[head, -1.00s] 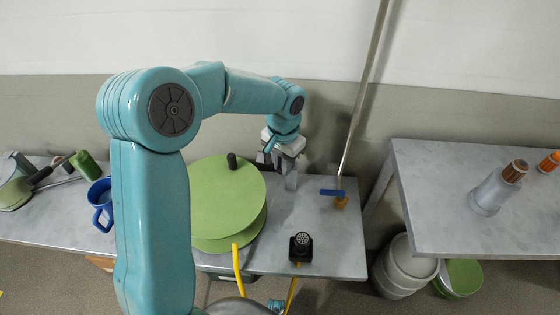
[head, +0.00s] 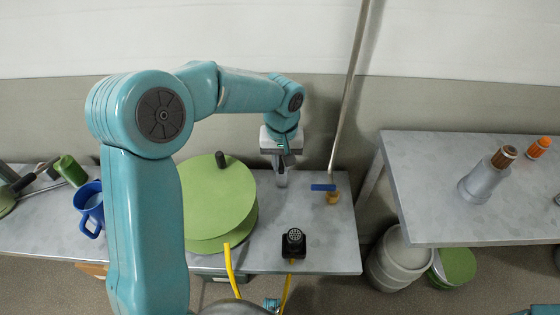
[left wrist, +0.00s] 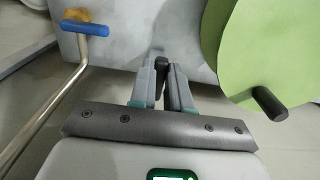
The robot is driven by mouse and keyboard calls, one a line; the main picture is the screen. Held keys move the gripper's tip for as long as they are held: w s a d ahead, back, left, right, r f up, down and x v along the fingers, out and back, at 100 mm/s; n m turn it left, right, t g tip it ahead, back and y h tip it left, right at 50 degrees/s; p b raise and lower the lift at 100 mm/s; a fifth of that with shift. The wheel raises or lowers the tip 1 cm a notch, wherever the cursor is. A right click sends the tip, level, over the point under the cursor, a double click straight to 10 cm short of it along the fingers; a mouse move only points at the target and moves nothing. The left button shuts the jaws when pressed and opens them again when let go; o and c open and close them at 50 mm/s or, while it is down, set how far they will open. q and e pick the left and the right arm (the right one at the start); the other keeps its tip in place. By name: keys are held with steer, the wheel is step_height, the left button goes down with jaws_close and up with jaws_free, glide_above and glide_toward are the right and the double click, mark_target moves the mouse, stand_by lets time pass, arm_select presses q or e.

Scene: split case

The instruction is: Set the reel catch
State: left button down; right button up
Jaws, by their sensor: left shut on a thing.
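The reel (head: 215,205) is a pair of green discs with a dark handle (head: 221,160) standing up from its top; it stands on the grey bench. In the left wrist view the reel (left wrist: 290,40) is at the right, its handle (left wrist: 268,102) pointing down and right. My left gripper (head: 281,180) is just right of the reel, low over the bench. In the left wrist view its fingers (left wrist: 161,75) are shut on a small dark upright part (left wrist: 160,66), seemingly the reel catch, mostly hidden between them. My right gripper is not in view.
A blue-handled valve (head: 332,190) and a metal pipe (head: 350,95) stand close right of the gripper. A black device (head: 293,243) sits at the bench's front edge, and a blue mug (head: 90,207) is left. A second table (head: 440,190) is at the right.

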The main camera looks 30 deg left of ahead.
mark_target(281, 167)
arm_select(q)
steer(key=shift+w, duration=0.1)
stand_by(0.3)
steer(key=c, duration=1.1)
jaws_free()
steer(key=shift+r, duration=0.1)
step_height(281, 167, up, 16)
steer(key=p, duration=0.3)
steer(key=shift+r, duration=0.1)
